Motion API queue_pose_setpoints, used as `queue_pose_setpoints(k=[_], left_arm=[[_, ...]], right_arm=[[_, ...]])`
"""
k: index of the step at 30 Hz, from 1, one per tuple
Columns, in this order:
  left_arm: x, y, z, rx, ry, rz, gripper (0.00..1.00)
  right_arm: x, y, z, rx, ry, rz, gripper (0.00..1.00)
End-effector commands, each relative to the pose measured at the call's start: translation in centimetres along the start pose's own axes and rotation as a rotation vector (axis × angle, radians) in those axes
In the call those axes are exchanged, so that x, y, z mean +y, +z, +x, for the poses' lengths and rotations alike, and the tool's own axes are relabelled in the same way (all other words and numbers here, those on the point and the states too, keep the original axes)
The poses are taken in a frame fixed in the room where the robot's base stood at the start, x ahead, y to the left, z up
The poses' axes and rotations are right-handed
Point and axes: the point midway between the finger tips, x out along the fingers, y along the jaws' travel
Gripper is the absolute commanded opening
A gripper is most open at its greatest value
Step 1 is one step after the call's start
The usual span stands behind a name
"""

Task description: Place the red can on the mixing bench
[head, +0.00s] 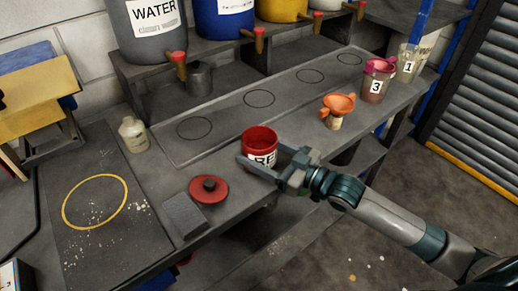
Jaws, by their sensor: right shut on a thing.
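The red can (261,138) is open at the top and upright, with a white label whose letters are partly covered. My right gripper (263,163) comes in from the right and is shut on the can, its fingers on either side of the can's lower part. The can is over the front part of the long grey bench (228,212); I cannot tell whether its base touches the top. A red lid (208,190) with a black knob lies on the bench left of the can. My left gripper is out of view.
A grey block (184,215) lies by the lid. Behind are a recessed strip with several drawn circles and a shelf of containers, including WATER (152,26). An orange funnel (338,104) and cup 3 (375,80) stand right. A yellow ring (95,226) marks the clear left surface.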

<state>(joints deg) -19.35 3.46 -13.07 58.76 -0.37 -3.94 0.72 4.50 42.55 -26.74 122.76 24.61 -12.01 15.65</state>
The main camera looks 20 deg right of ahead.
Motion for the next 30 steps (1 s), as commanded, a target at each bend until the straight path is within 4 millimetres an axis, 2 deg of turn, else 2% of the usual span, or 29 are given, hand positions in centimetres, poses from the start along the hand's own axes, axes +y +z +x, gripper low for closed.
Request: queue_pose_setpoints(k=[8, 9, 11, 23, 30], left_arm=[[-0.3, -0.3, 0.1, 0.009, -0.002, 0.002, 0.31], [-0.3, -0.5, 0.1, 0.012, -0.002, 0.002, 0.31], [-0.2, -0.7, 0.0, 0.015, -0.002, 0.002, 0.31], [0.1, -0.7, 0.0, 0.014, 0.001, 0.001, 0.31], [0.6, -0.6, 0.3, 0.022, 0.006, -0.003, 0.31]], right_arm=[[0.0, 0.1, 0.0, 0.003, 0.000, -0.001, 0.23], [0.0, 0.2, 0.0, 0.000, 0.000, 0.000, 0.74], [0.0, 0.2, 0.0, 0.000, 0.000, 0.000, 0.85], [0.0, -0.1, 0.0, 0.000, 0.000, 0.000, 0.85], [0.1, 0.2, -1.8, -0.002, 0.001, 0.001, 0.85]])
